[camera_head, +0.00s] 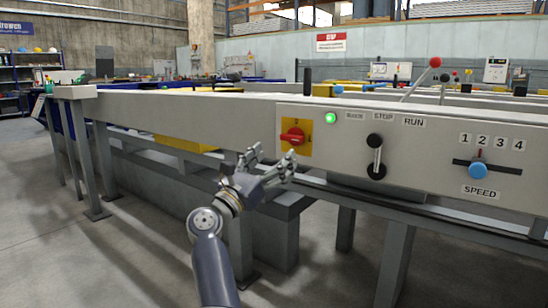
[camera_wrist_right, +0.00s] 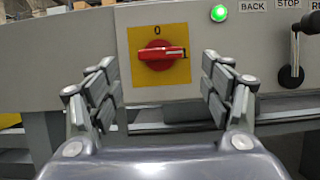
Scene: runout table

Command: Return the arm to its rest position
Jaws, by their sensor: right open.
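My right gripper (camera_head: 270,161) is raised in front of the runout table's long grey side panel (camera_head: 220,117). It is open and empty, with its two fingers spread apart. In the wrist view the gripper (camera_wrist_right: 166,95) faces a red rotary switch (camera_wrist_right: 161,53) on a yellow plate, and the switch shows between the fingers with a gap in front of it. The red switch (camera_head: 292,136) also shows in the head view, just above and right of the fingers. Its handle lies about horizontal. My left gripper is not in view.
Right of the switch are a lit green lamp (camera_head: 330,118), a black-knobbed lever (camera_head: 376,156) under the STOP and RUN labels, and a blue speed knob (camera_head: 478,170). Grey legs (camera_head: 394,262) stand under the table. Open concrete floor (camera_head: 130,262) lies at the lower left.

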